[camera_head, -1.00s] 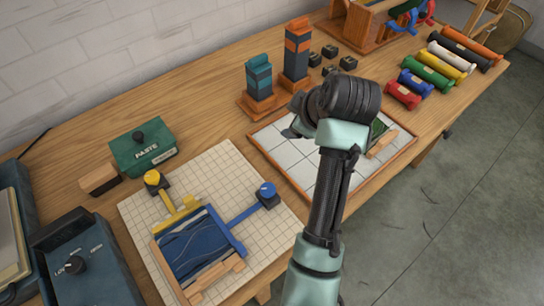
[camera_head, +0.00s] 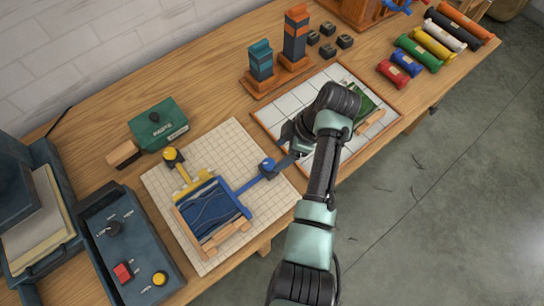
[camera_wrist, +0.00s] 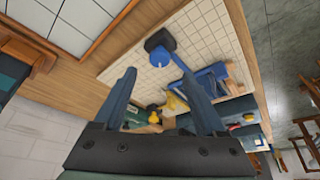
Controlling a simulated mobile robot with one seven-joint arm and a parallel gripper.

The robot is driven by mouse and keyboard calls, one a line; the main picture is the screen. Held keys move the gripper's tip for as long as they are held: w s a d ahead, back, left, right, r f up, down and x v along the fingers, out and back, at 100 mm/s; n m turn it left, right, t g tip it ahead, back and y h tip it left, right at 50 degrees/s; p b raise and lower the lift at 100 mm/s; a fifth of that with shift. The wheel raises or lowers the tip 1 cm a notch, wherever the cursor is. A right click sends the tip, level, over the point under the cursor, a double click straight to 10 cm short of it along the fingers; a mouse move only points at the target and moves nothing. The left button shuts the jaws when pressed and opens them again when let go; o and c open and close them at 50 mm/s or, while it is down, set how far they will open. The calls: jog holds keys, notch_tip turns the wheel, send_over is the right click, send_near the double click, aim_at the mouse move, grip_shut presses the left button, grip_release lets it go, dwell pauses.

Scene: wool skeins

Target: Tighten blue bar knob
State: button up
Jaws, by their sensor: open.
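The blue bar knob (camera_head: 267,164) is a round blue knob on a dark block at the outer end of the blue bar (camera_head: 246,184). The bar runs to a blue wool piece in a wooden frame (camera_head: 212,212) on a gridded white board (camera_head: 232,144). My gripper (camera_head: 288,157) is just right of the knob in the head view, apart from it as far as I can tell. In the wrist view my gripper (camera_wrist: 165,92) is open with nothing between its fingers, and the blue knob (camera_wrist: 160,40) shows beyond the fingertips.
A yellow bar with a yellow knob (camera_head: 172,156) lies left of the blue bar. A green paste box (camera_head: 158,124) stands behind the board. A white tiled tray (camera_head: 318,92) lies under my arm. A control box (camera_head: 130,245) with a red button is at the lower left.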

aim_at(269, 163)
jog(key=x, duration=0.6)
jog(key=shift+f, duration=0.2)
grip_shut()
